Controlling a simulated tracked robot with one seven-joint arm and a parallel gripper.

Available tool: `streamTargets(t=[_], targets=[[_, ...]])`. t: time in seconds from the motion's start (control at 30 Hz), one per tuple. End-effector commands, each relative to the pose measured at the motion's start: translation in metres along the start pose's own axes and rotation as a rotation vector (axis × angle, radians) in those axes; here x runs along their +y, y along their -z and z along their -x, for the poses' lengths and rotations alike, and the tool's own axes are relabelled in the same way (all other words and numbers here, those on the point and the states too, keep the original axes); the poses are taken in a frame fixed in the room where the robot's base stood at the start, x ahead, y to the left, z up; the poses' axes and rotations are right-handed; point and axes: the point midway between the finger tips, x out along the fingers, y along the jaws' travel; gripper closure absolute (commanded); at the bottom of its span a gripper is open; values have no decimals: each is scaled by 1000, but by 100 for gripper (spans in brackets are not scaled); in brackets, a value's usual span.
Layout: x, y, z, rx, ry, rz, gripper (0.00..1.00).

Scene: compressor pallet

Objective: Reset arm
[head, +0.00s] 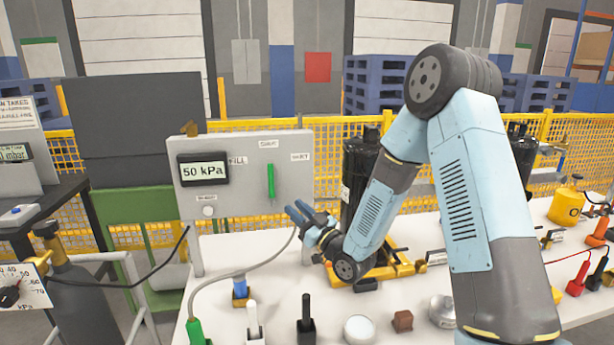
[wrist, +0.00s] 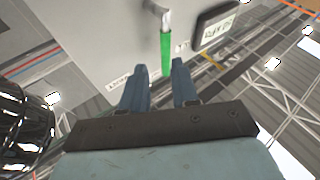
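My arm reaches from the right in the head view. My gripper (head: 300,212) is just right of and below a green lever handle (head: 271,181) on a grey panel (head: 240,213). In the wrist view my gripper (wrist: 160,75) has its two blue fingers apart with a gap between them. The green handle (wrist: 166,52) shows beyond the fingertips, and nothing is held between the fingers. The panel's display (head: 203,170) reads 50 kPa.
A black cylinder (head: 358,180) stands behind my gripper. A yellow fence (head: 340,125) runs behind.

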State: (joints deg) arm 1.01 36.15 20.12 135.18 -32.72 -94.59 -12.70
Motion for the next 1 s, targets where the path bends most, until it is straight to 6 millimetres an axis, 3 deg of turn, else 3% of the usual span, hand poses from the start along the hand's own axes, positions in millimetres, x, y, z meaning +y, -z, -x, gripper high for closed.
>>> streamTargets(t=[0.23, 0.47, 0.77, 1.0], targets=[[27, 22, -4, -239, -24, 109, 71], [58, 47, 9, -455, -97, 173, 71], [91, 92, 52, -715, -240, 192, 71], [105, 136, 102, -897, -377, 150, 71]])
